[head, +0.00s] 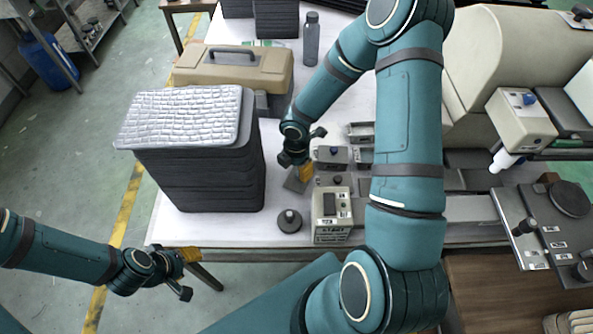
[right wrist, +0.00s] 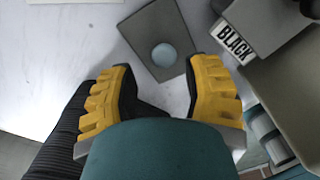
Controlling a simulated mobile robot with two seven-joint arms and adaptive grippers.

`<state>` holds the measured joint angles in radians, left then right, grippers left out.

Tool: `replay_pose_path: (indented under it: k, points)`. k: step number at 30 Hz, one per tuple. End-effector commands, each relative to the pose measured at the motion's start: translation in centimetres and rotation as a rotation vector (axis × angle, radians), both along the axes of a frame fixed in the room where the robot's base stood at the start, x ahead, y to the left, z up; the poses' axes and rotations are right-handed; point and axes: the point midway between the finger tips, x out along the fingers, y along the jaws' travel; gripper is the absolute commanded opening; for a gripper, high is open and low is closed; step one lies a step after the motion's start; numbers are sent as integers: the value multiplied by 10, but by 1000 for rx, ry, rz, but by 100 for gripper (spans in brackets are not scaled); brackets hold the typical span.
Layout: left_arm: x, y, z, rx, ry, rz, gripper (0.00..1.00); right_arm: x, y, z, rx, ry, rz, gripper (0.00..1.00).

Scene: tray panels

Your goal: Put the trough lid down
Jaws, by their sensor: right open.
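A small flat grey plate with a pale round knob, which looks like the trough lid (right wrist: 150,22), lies on the white table just beyond my right fingertips in the right wrist view. In the head view the grey plate (head: 295,182) shows beside and below my right gripper (head: 304,172). My right gripper is open, with its two yellow fingers apart in the wrist view (right wrist: 160,85) and nothing between them. My left gripper (head: 188,272) hangs low in front of the table's front edge, away from the plate; its finger gap is unclear.
A tall stack of black trays (head: 205,180) with a quilted grey top stands left of the right gripper. A box labelled START (head: 332,212) and a black knob (head: 289,221) stand near the front edge. A box labelled BLACK (right wrist: 260,30) is close on the right. A tan toolbox (head: 232,68) is behind.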

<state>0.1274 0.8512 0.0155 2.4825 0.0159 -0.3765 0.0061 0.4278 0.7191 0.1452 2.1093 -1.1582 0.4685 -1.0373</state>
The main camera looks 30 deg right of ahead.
Motion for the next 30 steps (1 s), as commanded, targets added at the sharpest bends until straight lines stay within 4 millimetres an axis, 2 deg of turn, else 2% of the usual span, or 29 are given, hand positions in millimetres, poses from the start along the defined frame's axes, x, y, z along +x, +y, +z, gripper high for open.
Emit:
replay_pose_path:
  k: [1, 6, 12, 18, 30]
  points:
    - [1, 0, 6, 0, -2, 1, 47, 1, -1, 15, -1, -3, -1, 48]
    - [1, 1, 16, -2, -4, 2, 47, 0, -1, 50, -1, -2, -1, 48]
    - [1, 1, 24, -4, -4, 2, 47, 0, 0, 79, -1, -2, -1, 48]
    - [1, 1, 26, -4, -3, 1, 47, 0, 0, 89, 0, 1, 1, 48]
    - [1, 1, 26, -4, -3, 1, 47, 0, 0, 90, 0, 1, 1, 48]
